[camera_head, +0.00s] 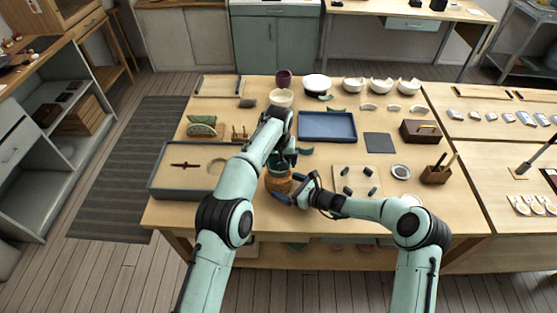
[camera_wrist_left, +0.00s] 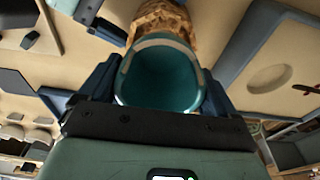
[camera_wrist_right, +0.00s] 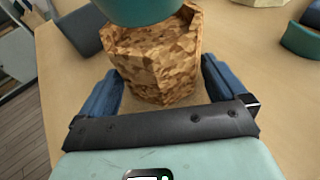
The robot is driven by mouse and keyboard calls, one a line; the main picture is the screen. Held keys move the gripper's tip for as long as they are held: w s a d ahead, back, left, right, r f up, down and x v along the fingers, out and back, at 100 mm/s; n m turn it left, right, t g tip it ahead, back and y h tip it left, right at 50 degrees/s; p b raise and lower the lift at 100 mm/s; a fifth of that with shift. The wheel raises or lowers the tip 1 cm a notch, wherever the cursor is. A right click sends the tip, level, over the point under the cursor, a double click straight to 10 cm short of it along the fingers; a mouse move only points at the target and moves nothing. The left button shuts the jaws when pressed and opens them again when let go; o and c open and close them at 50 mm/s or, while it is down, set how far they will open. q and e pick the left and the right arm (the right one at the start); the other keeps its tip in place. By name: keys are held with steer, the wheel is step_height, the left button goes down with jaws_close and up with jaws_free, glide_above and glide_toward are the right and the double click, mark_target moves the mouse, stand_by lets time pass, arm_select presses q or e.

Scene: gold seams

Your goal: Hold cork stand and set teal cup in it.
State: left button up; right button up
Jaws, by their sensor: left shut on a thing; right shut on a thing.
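The teal cup (camera_wrist_left: 158,82) is between the blue fingers of my left gripper (camera_wrist_left: 160,92), which is shut on it. The cork stand (camera_wrist_right: 155,65), rough and brown, stands on the table between the fingers of my right gripper (camera_wrist_right: 157,88), which is shut on it. The cup's lower part (camera_wrist_right: 145,8) is at the stand's top in the right wrist view; I cannot tell how deep it sits. In the head view the stand (camera_head: 279,181) is at the table's front, largely covered by my arms, with my right gripper (camera_head: 293,193) beside it.
A blue tray (camera_head: 328,140) lies behind the grippers. A sand tray (camera_head: 165,183) is at left. A pale board with dark pegs (camera_head: 353,192) and a brown wooden holder (camera_head: 436,175) are at right. Bowls (camera_head: 352,85) line the back. Some bare table lies between them.

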arm_select(q)
steer(key=shift+f, duration=1.45)
stand_by(2.6)
steer(key=o, duration=0.7)
arm_select(e)
steer(key=shift+r, duration=0.1)
arm_select(q)
steer(key=shift+r, duration=3)
arm_select(e)
steer(key=o, duration=0.4)
steer(key=shift+c, duration=0.2)
steer(key=shift+d, duration=0.1)
